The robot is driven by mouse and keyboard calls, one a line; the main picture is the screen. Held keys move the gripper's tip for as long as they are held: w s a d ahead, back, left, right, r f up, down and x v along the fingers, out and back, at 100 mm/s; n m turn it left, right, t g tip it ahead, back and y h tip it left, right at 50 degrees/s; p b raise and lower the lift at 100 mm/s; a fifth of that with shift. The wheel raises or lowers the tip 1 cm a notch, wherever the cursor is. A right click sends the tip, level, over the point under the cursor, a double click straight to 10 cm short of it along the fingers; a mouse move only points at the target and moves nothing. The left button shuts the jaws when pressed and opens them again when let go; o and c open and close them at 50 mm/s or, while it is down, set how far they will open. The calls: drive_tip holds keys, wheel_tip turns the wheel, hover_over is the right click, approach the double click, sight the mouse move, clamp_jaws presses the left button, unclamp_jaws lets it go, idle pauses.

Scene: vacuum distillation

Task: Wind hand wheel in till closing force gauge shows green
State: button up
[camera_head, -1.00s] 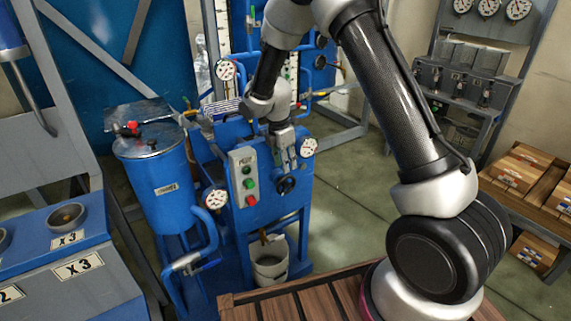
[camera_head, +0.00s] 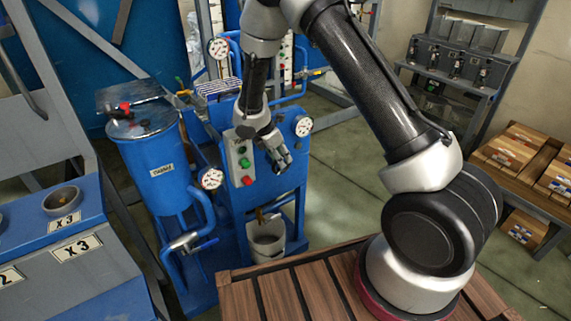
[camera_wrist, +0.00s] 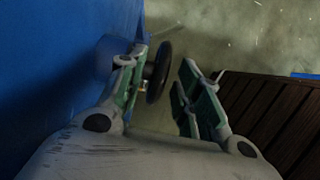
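The black hand wheel (camera_wrist: 158,72) shows nearly edge-on in the wrist view, on a short shaft out of the blue cabinet wall. My gripper (camera_wrist: 163,62) is open, with one finger left of the wheel and one right. The left finger partly covers the shaft side; no contact is clear. In the head view my gripper (camera_head: 282,163) is in front of the blue press cabinet (camera_head: 240,205) and hides the wheel. A round white gauge (camera_head: 303,126) is on the cabinet's upper right; its needle and colours are too small to read.
A button box (camera_head: 242,160) with green and red buttons is left of my gripper. A blue tank (camera_head: 160,170) and another gauge (camera_head: 211,178) stand further left. A bucket (camera_head: 266,242) sits below. A slatted wooden surface (camera_head: 270,297) is in front. Floor right of the cabinet is clear.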

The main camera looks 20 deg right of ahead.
sight(287, 170)
drive_tip(key=x, duration=0.5)
drive_tip(key=shift+f, duration=0.15)
drive_tip(key=shift+c, duration=0.2)
clamp_jaws()
